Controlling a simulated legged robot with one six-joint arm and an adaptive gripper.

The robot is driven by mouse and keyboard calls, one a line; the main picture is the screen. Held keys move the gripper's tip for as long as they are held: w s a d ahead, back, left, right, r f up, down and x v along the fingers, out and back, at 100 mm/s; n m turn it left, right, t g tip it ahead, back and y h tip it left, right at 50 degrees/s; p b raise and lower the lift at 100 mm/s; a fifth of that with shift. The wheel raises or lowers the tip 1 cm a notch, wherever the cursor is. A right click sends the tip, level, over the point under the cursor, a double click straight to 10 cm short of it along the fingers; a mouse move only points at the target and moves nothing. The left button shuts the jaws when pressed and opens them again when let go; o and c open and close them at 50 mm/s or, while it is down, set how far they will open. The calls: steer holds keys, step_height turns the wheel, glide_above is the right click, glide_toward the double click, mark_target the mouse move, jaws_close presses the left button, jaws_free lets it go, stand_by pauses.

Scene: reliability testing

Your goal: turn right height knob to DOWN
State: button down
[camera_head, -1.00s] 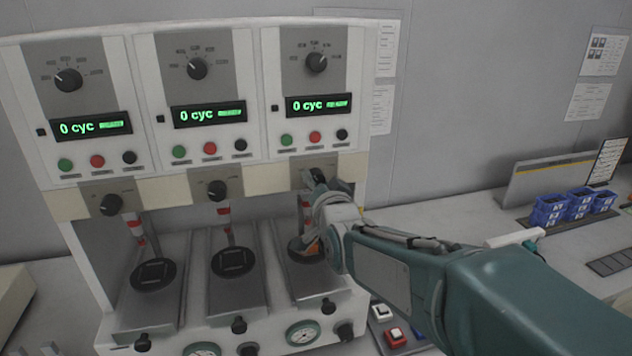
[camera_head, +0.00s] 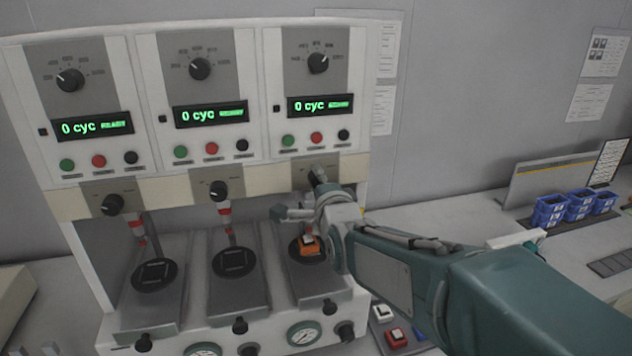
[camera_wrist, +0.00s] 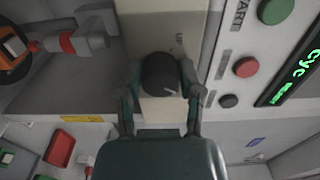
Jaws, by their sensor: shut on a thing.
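The right height knob (camera_wrist: 160,76) is a dark round knob with a light pointer line, on the beige strip under the right station. In the wrist view it sits between the two fingers of my gripper (camera_wrist: 160,92), which is shut on it. In the head view my gripper (camera_head: 319,182) is at the right end of the beige strip and mostly hides the knob. The label beside the knob is partly seen in the wrist view and too small to read fully.
The left height knob (camera_head: 112,205) and middle height knob (camera_head: 218,191) are on the same strip. Below the gripper, an orange switch block (camera_head: 310,245) sits on the right station's plate. Green, red and black buttons are above. Blue bins (camera_head: 575,207) stand on the counter at right.

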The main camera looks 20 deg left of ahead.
steer(key=m, duration=0.6)
steer(key=shift+d+f, duration=0.1)
steer(key=shift+f, duration=0.25)
stand_by(0.4)
steer(key=shift+c, duration=1.3)
jaws_free()
steer(key=shift+r, duration=0.15)
steer(key=v, duration=1.2)
